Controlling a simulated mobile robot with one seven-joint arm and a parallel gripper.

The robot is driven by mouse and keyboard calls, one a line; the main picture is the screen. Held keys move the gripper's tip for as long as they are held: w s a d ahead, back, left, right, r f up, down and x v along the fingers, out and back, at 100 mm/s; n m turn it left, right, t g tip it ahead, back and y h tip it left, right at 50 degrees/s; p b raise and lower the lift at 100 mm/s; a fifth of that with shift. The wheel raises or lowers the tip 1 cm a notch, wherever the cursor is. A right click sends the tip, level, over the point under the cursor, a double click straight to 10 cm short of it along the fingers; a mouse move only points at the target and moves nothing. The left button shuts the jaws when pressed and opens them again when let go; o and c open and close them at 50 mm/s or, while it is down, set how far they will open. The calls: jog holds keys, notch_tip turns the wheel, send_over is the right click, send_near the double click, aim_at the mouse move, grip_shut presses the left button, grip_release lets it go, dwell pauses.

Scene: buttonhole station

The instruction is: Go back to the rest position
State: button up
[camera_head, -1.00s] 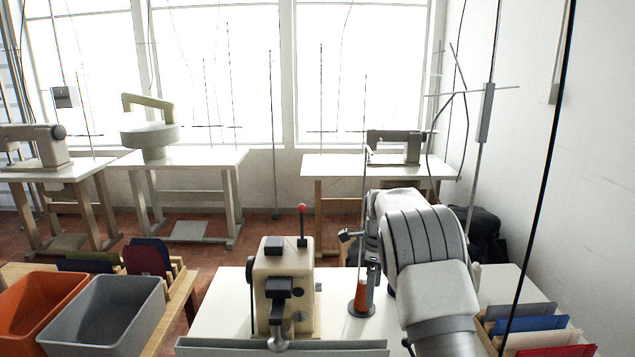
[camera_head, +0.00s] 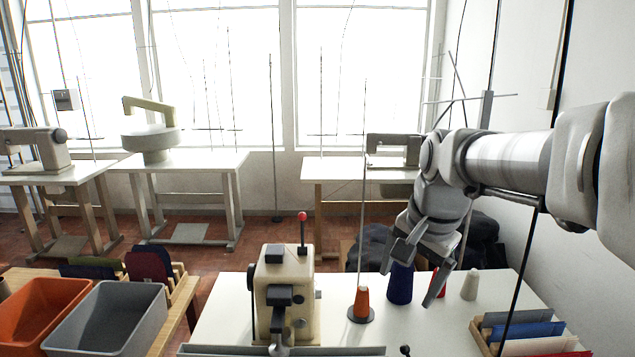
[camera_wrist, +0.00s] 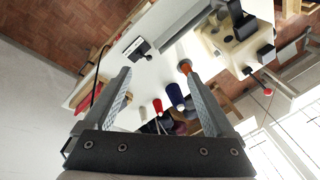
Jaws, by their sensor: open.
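My gripper (camera_head: 408,274) is open and empty, held above the right part of the white table. Its two fingers also show apart in the wrist view (camera_wrist: 160,95). The blue cone (camera_head: 400,284) stands on the table, partly behind a finger. A red cone (camera_head: 438,281) stands behind the other finger, mostly hidden. The orange cone (camera_head: 362,300) stands on a dark round base to the left. A pale cone (camera_head: 470,285) stands to the right. The beige buttonhole machine (camera_head: 285,290) stands on the table left of the cones.
A wooden rack with coloured folders (camera_head: 525,330) sits at the table's right end, near the white wall. An orange bin (camera_head: 40,305) and a grey bin (camera_head: 110,315) stand at left. A thin dark pole (camera_head: 520,270) rises at right. The white table's (camera_head: 225,315) left part is clear.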

jog(key=s+f+n+t+p, duration=0.1)
jog(key=s+n+t, duration=0.1)
jog(key=s+n, duration=0.7)
jog(key=s, duration=0.7)
jog(key=shift+s+a+h, duration=0.15)
jog(key=shift+s+h, duration=0.15)
jog(key=shift+s, duration=0.05)
dwell(0.6)
